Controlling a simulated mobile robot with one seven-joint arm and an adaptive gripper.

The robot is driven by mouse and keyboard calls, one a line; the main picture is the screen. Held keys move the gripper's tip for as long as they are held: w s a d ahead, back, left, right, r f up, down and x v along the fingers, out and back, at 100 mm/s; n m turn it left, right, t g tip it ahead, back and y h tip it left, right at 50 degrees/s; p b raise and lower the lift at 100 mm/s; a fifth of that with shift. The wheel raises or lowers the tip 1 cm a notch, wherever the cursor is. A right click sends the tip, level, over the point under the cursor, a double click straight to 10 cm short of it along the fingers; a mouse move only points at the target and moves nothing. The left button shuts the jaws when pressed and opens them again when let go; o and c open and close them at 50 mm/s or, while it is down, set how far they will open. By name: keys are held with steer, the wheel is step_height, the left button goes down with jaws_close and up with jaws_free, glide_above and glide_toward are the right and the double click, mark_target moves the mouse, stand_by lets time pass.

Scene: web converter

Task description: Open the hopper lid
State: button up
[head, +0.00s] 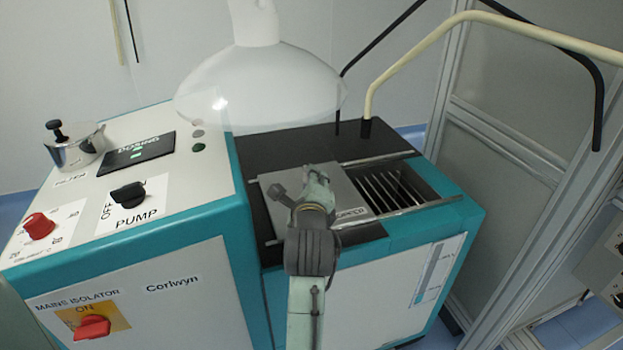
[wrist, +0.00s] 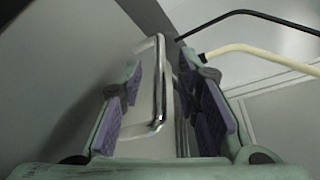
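The hopper lid (head: 348,193) is a flat grey metal plate on two rails on top of the teal and white machine. It covers the left part of the hopper top; a slatted opening (head: 395,190) shows to its right. My gripper (head: 316,178) is over the lid and hides part of it and of its label. In the wrist view, my gripper (wrist: 160,75) has its purple-padded fingers apart, with a shiny metal bar handle (wrist: 158,85) between them.
A white translucent dome (head: 262,88) hangs above the machine's back. A cream bent tube (head: 420,48) and black rods rise behind the hopper. The control panel with a pump knob (head: 128,194) and red knob (head: 39,226) is at left. A framed partition (head: 510,150) stands at right.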

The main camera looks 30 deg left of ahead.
steer(key=v, duration=0.4)
steer(key=shift+s+d, duration=0.2)
steer(key=shift+s, duration=0.1)
